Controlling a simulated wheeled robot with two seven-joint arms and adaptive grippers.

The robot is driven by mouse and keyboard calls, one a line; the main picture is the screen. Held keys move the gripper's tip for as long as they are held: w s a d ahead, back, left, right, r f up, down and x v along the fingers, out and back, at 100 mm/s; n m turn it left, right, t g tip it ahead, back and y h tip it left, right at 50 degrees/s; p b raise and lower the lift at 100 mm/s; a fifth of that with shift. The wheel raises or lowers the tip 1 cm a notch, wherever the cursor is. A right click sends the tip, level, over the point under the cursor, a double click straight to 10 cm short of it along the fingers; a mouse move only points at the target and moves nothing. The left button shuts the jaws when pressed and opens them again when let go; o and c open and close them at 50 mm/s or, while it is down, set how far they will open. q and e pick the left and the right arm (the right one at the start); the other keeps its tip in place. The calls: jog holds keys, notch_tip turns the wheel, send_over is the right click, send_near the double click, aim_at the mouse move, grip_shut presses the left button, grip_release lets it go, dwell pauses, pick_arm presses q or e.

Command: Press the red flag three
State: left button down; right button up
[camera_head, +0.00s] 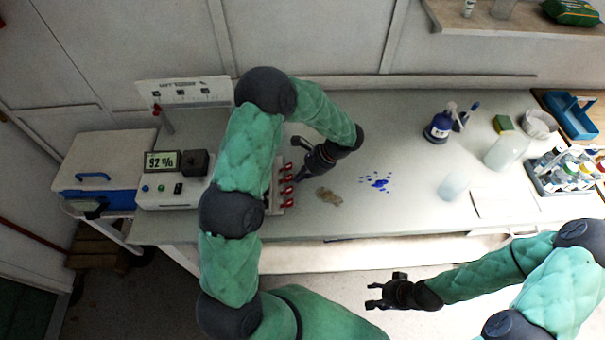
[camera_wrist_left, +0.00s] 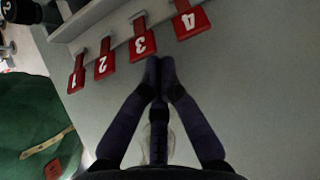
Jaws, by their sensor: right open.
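A row of red flags numbered 1 to 4 shows in the left wrist view. Red flag three (camera_wrist_left: 143,46) lies between flag two (camera_wrist_left: 105,65) and flag four (camera_wrist_left: 190,23). In the head view the red flags (camera_head: 287,179) stand in a column on the bench beside my left arm. My left gripper (camera_wrist_left: 160,62) has its fingertips together with nothing visible between them. The tips are just short of flag three's near edge; I cannot tell whether they touch. In the head view my left gripper (camera_head: 300,146) is beside the flags. My right gripper (camera_head: 376,296) is open and empty in front of the bench.
A white device reading 92 % (camera_head: 172,180) stands left of the flags. Brown (camera_head: 328,196) and blue stains (camera_head: 376,181) mark the bench (camera_head: 400,140). A blue bottle (camera_head: 439,125), beakers and a rack (camera_head: 565,170) stand at the right. The middle of the bench is mostly clear.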

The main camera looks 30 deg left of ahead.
aim_at(292, 176)
pick_arm(q)
jog(key=shift+s+a+r+t+h+p, duration=0.2)
jog(key=shift+r+t+h+p, duration=0.35)
jog(key=shift+h, duration=0.25)
jog(key=shift+a+r+h+p, duration=0.15)
jog(key=shift+r+h+p, duration=0.1)
jog(key=shift+h+p, duration=0.05)
jog(key=shift+s+a+r+t+h+p, duration=0.2)
jog(key=shift+a+r+t+h+p, duration=0.1)
jog(key=shift+r+t+h+p, duration=0.25)
jog(key=shift+s+a+r+t+h+p, duration=0.2)
jog(key=shift+a+r+t+h+p, duration=0.1)
jog(key=shift+h+p, duration=0.4)
jog(key=shift+s+a+r+t+h+p, duration=0.3)
jog(key=shift+a+t+h+p, duration=0.15)
jog(key=shift+h+p, duration=0.3)
jog(key=shift+r, duration=0.1)
jog(key=shift+s+a+p, duration=0.2)
jog(key=shift+a+p, duration=0.2)
jog(key=shift+r, duration=0.2)
jog(key=shift+r+p, duration=0.65)
jog(key=shift+r, duration=0.05)
